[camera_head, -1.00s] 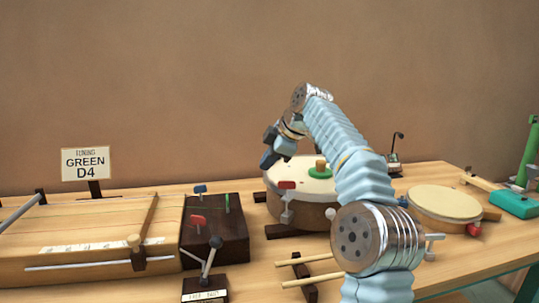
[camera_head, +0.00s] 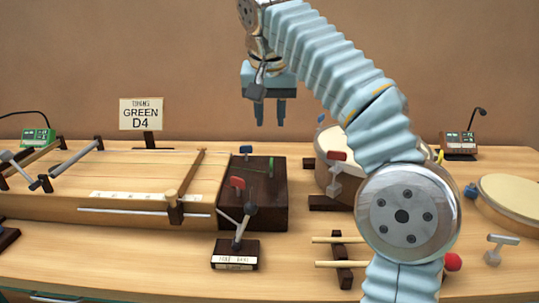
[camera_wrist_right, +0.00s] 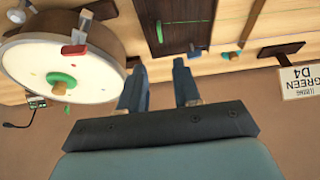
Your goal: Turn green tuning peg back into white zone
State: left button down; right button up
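The green tuning peg (camera_head: 270,167) stands upright on the dark wooden peg block (camera_head: 267,205), at the right end of the stringed board. It also shows in the right wrist view (camera_wrist_right: 159,31). No white zone can be made out at the peg. A blue peg (camera_head: 245,150) and a red peg (camera_head: 237,183) are on the same block. My right gripper (camera_head: 270,117) is open and empty, with its fingers pointing down, above and apart from the peg block. My left gripper is not in view.
A sign (camera_head: 141,114) reading GREEN D4 stands behind the stringed board (camera_head: 150,190). A small lever on a dark base (camera_head: 235,253) stands in front of the block. A drum (camera_head: 333,165) is to the right, partly hidden by my right arm. A green-screened device (camera_head: 38,137) sits far left.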

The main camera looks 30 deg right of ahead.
aim_at(271, 160)
jog(key=x, duration=1.3)
jog(key=shift+w+f, duration=0.1)
jog(key=shift+f, duration=0.2)
grip_shut()
